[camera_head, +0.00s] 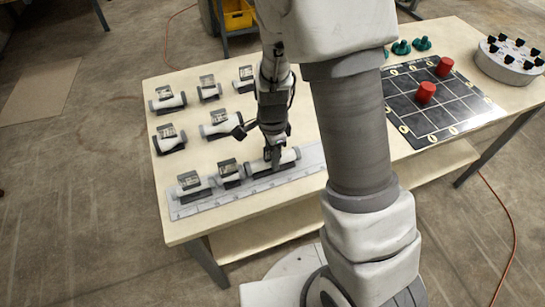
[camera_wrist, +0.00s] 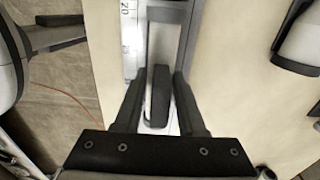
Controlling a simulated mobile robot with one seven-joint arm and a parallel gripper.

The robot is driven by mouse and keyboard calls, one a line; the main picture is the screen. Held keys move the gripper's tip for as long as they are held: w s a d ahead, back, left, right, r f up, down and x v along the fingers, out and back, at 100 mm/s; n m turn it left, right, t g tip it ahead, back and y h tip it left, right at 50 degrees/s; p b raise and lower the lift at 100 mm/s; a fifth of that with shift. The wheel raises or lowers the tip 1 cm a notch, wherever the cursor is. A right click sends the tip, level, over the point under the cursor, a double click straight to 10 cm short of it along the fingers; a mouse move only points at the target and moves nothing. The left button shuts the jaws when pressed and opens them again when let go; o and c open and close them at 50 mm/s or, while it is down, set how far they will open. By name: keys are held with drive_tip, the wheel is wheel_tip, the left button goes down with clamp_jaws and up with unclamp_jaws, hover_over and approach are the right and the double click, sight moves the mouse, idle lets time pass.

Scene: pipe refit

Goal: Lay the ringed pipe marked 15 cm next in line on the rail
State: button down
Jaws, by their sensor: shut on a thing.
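A white pipe with grey ends (camera_head: 289,156) lies along the ruled rail (camera_head: 185,209), at the right end of the row. My gripper (camera_head: 275,160) is over this pipe, pointing down and shut on it. In the wrist view my gripper's fingers (camera_wrist: 158,90) stand on both sides of a dark upright piece, above the rail's scale (camera_wrist: 129,12). Two other pipes, a longer one (camera_head: 191,187) and a shorter one (camera_head: 230,173), are on the rail to the left. I cannot read the held pipe's mark, or tell whether it fully rests on the rail.
Several pipes on dark cradles, with tags, stand behind the rail, such as one at the back left (camera_head: 167,101) and one nearer (camera_head: 170,139). A black grid board (camera_head: 440,115) with red cylinders (camera_head: 425,92) and a round grey holder (camera_head: 508,65) are at the right. The rail's right part is hidden by my arm.

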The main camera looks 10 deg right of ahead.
drive_tip(key=shift+f, duration=0.1)
drive_tip(key=shift+f, duration=0.15)
drive_tip(key=c, duration=0.5)
unclamp_jaws()
wheel_tip(320, 180, up, 12)
drive_tip(key=shift+r+p, duration=0.2)
drive_tip(key=shift+p, duration=1.05)
drive_tip(key=s+d+r+n+t, duration=0.2)
drive_tip(key=s+r+n, duration=0.5)
drive_tip(key=r+n, duration=0.1)
drive_tip(key=s+d+r+n+t, duration=0.3)
drive_tip(key=s+r+n, duration=0.4)
drive_tip(key=r, duration=0.3)
drive_tip(key=shift+s+d+n+t, duration=0.2)
drive_tip(key=shift+s+n+t, duration=0.1)
drive_tip(key=shift+s+n, duration=0.15)
